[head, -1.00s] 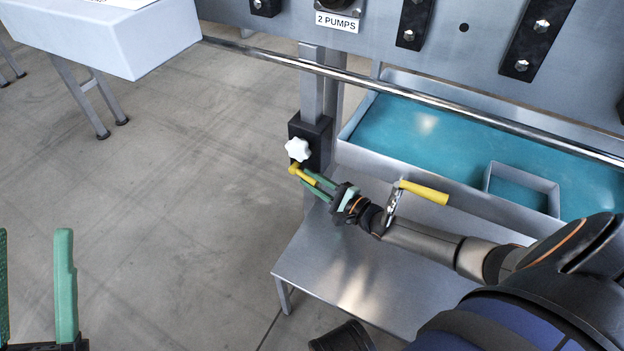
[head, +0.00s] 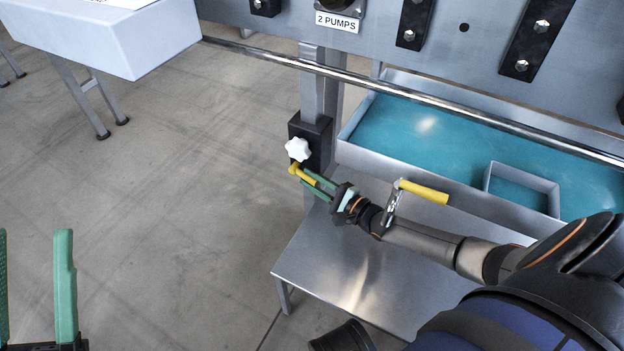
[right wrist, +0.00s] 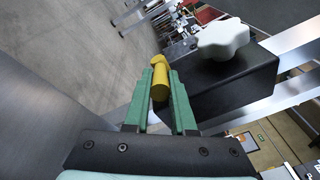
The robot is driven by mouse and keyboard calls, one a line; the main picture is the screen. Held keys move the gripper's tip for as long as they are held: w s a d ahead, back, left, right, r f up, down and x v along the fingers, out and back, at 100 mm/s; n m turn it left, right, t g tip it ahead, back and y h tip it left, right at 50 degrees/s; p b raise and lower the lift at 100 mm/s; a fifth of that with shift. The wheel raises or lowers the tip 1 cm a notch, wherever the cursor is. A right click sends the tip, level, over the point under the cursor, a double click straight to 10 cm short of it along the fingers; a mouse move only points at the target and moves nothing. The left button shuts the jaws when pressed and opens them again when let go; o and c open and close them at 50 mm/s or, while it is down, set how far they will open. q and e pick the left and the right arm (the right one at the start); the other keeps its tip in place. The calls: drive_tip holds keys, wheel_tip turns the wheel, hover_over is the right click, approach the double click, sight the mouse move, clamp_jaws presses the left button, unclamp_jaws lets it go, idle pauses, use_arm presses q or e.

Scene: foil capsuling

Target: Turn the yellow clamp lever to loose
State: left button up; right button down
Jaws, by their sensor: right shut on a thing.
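The yellow clamp lever (head: 295,170) sits at the black clamp block (head: 313,141), just below a white star knob (head: 298,149). My right gripper (head: 309,180) reaches it from the lower right, its green fingers around the lever's handle. In the right wrist view the lever (right wrist: 160,82) lies between the two fingers (right wrist: 160,92), its rounded end sticking out past the tips. The gripper is shut on it, beside the black block (right wrist: 225,85) and white knob (right wrist: 222,38). My left gripper (head: 33,236) is open and empty at the lower left.
Another yellow-handled lever (head: 424,191) on a metal fitting stands close beside my right forearm. A steel shelf (head: 330,265) lies below the arm. A turquoise-floored tray (head: 440,135) and a metal rail (head: 420,100) are behind.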

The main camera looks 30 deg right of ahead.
drive_tip(key=shift+f, duration=0.2)
drive_tip(key=shift+f+t, duration=0.2)
drive_tip(key=shift+t, duration=0.5)
drive_tip(key=shift+y, duration=0.3)
drive_tip(key=c, duration=1)
unclamp_jaws()
